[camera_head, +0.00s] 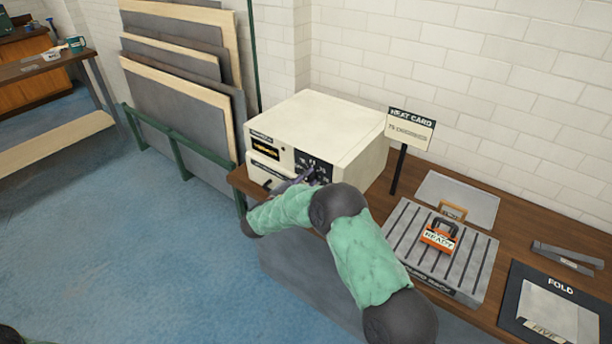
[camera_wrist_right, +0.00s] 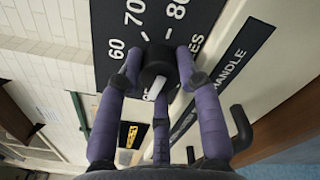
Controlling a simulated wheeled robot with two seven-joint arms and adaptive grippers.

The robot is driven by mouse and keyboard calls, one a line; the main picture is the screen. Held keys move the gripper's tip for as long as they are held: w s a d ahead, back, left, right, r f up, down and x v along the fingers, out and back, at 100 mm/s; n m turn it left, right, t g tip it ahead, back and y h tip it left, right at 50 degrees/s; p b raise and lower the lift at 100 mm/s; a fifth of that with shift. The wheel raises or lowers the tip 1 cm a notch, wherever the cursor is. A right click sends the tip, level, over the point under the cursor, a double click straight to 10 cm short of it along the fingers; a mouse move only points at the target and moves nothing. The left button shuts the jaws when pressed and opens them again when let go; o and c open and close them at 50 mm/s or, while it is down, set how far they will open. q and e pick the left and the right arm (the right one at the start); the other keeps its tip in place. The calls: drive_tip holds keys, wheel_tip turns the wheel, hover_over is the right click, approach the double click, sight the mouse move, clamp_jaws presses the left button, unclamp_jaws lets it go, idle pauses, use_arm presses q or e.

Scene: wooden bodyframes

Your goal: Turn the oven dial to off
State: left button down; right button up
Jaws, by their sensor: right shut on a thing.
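The cream oven (camera_head: 330,128) sits on the wooden bench, with a black dial panel (camera_head: 312,160) on its front. In the right wrist view, the black oven dial (camera_wrist_right: 158,62) has a white pointer mark. Around it the panel (camera_wrist_right: 112,20) shows 60, 70 and 80; other markings are partly hidden by the fingers. My right gripper (camera_wrist_right: 155,70) has purple fingers closed around the dial. In the head view my right gripper (camera_head: 297,182) is at the oven front and partly covers the dial.
A black handle (camera_wrist_right: 240,125) is beside the gripper, near the word HANDLE. A heat card sign (camera_head: 409,130) reading 75 stands right of the oven. Boards (camera_head: 185,80) lean at left.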

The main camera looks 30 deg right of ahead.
drive_tip(key=shift+a+n, duration=0.1)
drive_tip(key=shift+n, duration=0.5)
drive_tip(key=shift+f+p, duration=0.15)
drive_tip(key=shift+p, duration=0.15)
drive_tip(key=o, duration=0.9)
drive_tip(key=shift+c, duration=0.2)
drive_tip(key=v, duration=1.2)
drive_tip(key=shift+f, duration=0.1)
